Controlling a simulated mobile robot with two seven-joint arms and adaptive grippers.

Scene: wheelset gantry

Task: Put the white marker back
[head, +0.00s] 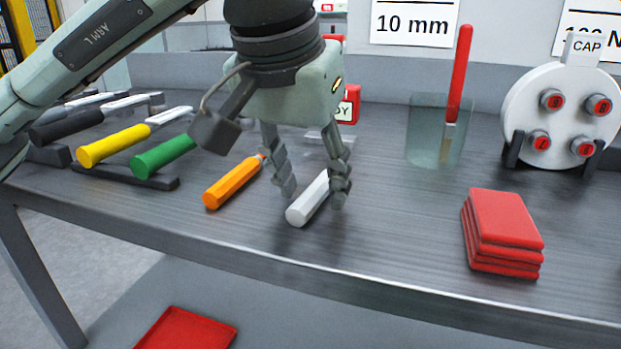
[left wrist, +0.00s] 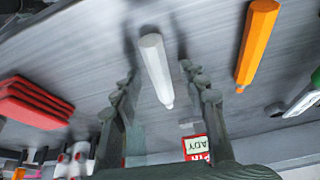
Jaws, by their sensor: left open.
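The white marker (head: 308,203) lies on the grey bench top, apart from the orange marker (head: 233,182). In the head view my left gripper (head: 314,194) points down over it, fingers open, with one finger on each side of the marker. In the left wrist view the white marker (left wrist: 156,68) lies between the spread fingers of the left gripper (left wrist: 160,75), with visible gaps on both sides. The orange marker (left wrist: 258,45) is outside the fingers there. Part of the white marker is hidden by a finger in the head view. My right gripper is not in view.
Green (head: 163,158), yellow (head: 112,145) and black (head: 66,126) handled tools lie on a dark rack at left. A clear cup (head: 425,135) holds a red-handled brush (head: 460,75). Stacked red pads (head: 503,228) and a round cap stand (head: 560,88) are at right. The front middle is clear.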

